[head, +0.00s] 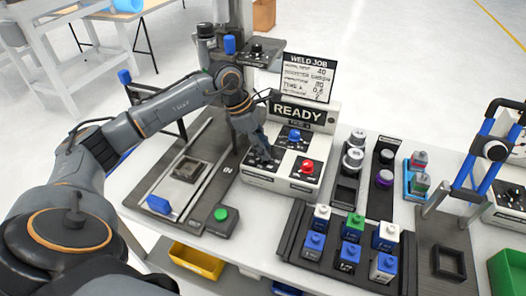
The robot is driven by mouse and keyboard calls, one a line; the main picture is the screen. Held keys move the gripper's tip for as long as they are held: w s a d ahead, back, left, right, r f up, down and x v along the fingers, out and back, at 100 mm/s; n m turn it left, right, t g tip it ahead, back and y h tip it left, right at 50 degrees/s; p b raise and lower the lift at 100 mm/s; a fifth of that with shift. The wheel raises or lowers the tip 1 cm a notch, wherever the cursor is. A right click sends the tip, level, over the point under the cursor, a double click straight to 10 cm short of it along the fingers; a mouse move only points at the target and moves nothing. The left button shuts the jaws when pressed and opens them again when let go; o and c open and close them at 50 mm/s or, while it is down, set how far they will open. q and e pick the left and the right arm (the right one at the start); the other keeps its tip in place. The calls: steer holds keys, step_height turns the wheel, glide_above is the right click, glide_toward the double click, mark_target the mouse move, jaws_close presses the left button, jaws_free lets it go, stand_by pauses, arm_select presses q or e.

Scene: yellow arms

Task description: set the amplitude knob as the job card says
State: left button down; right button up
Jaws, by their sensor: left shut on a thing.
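The control box (279,184) stands on the bench with a READY display (297,113) on its upright back. Its top carries a blue knob (294,136) and a red button or knob (307,166). My left gripper (262,154) points down at the left part of the panel and is shut on a dark knob there. The fingers mostly hide that knob, and its label and pointer cannot be read. My right gripper is out of view.
A fixture with a green button (221,214) lies left of the box. A dark rack (318,253) of white, blue and green blocks stands in front. Round weights or jars (353,160) stand to the right, near a blue-handled press (483,150). A yellow bin (196,262) sits below the bench.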

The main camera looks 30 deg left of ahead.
arm_select(q)
steer(key=shift+m+b, duration=0.35)
steer(key=shift+m, duration=0.25)
steer(key=c, duration=1)
jaws_free()
steer(key=shift+c, duration=0.2)
steer(key=shift+r, duration=0.1)
steer(key=v, duration=1.2)
steer(key=shift+w+a, duration=0.25)
steer(key=shift+w, duration=0.05)
